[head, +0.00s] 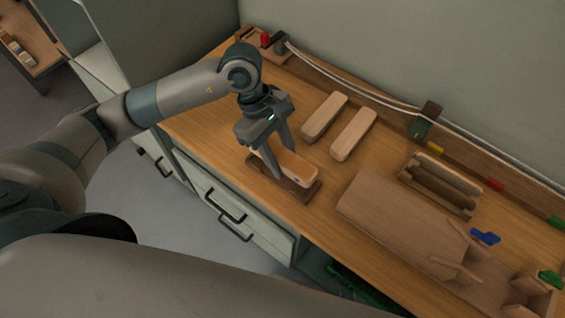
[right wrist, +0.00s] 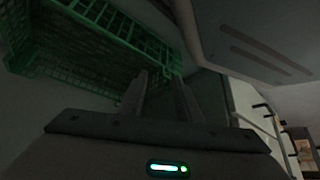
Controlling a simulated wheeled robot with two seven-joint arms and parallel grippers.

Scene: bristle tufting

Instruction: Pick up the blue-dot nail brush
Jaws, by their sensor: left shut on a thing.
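The nail brush (head: 299,171) is a pale wooden block with a small dark blue dot on its near end. In the head view it sits at a dark brown wooden holder (head: 310,191) near the bench's front edge. My left gripper (head: 277,172) points down with its fingers on either side of the brush, shut on it. The fingers hide part of the brush, and I cannot tell whether it is clear of the holder. My right gripper (right wrist: 161,76) shows in the right wrist view, its fingers apart and nothing between them.
Two pale wooden blocks (head: 324,117) lie behind the brush on the bench (head: 215,127). A slotted wooden rack (head: 440,184) and a large wooden board (head: 400,222) stand to the right. A green crate (right wrist: 100,45) is near my right gripper.

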